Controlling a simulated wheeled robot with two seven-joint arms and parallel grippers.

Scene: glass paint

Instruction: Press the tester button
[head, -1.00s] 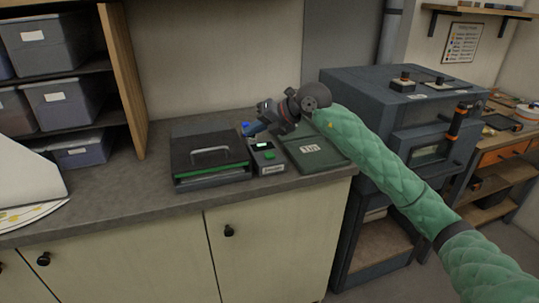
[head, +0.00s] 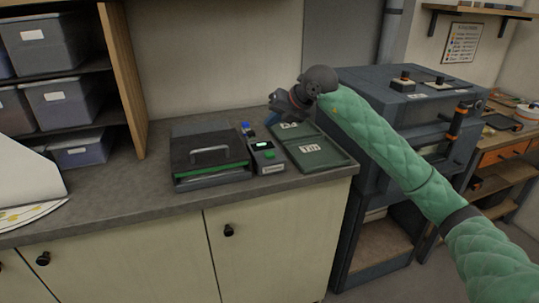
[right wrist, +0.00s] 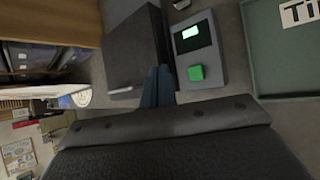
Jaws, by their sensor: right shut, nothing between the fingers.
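The tester (head: 262,146) is a small grey box on the counter with a lit screen and a green button (head: 270,155). In the right wrist view the tester (right wrist: 208,48) shows its green button (right wrist: 196,73) close to the right of my fingertips. My right gripper (head: 275,121) is above the counter, behind and slightly right of the tester in the head view. Its blue fingers (right wrist: 157,76) are shut with nothing between them. The gripper looks apart from the button. My left gripper is not in view.
A dark case with a handle (head: 207,171) stands left of the tester. A green labelled tray (head: 325,164) lies right of it. A small blue-topped item (head: 245,126) stands behind the tester. A large dark machine (head: 400,120) stands right of the counter.

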